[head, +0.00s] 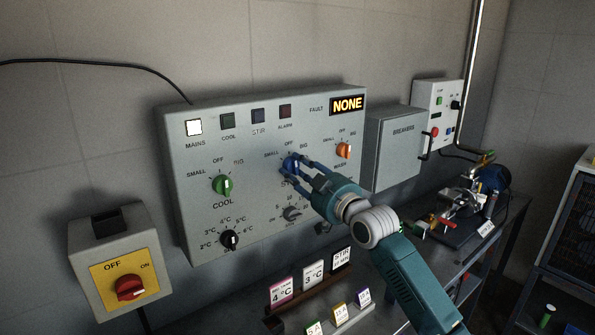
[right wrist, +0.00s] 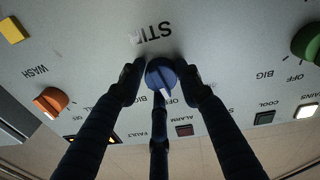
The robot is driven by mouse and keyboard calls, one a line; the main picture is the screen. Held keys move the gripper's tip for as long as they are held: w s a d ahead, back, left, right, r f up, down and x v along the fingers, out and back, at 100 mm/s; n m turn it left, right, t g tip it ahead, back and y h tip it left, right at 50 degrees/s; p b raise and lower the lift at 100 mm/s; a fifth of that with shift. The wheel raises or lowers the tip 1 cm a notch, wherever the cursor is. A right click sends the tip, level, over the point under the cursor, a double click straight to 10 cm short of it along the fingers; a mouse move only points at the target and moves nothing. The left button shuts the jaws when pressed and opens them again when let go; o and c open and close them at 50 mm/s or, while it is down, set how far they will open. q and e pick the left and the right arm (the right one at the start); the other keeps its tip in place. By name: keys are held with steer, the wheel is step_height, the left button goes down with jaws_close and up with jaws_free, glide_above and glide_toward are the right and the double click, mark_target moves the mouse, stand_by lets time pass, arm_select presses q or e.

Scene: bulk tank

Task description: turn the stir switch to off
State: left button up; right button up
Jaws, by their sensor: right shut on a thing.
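The stir switch (head: 291,163) is a blue round knob in the middle of the grey control panel (head: 262,205). It also shows in the right wrist view (right wrist: 161,73), where the panel appears upside down. My right gripper (head: 297,168) is shut on the knob, with dark fingers around its sides and one finger across its lower part in the wrist view. The knob's white mark points away from the STIR label, roughly toward the OFF side. A finger partly hides that side in the wrist view. The stir lamp (head: 258,116) looks dark. My left gripper is not in view.
A green cool knob (head: 222,185) and an orange wash knob (head: 344,150) flank the switch. A grey knob (head: 292,213) sits just below my fingers. A red mains switch (head: 130,288) is at lower left. Small cards (head: 313,275) stand below the panel.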

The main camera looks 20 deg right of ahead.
steer(key=o, duration=1)
steer(key=shift+a+f, duration=0.1)
steer(key=shift+f, duration=0.15)
steer(key=shift+o, duration=0.7)
steer(key=shift+r, duration=0.1)
steer(key=v, duration=1.2)
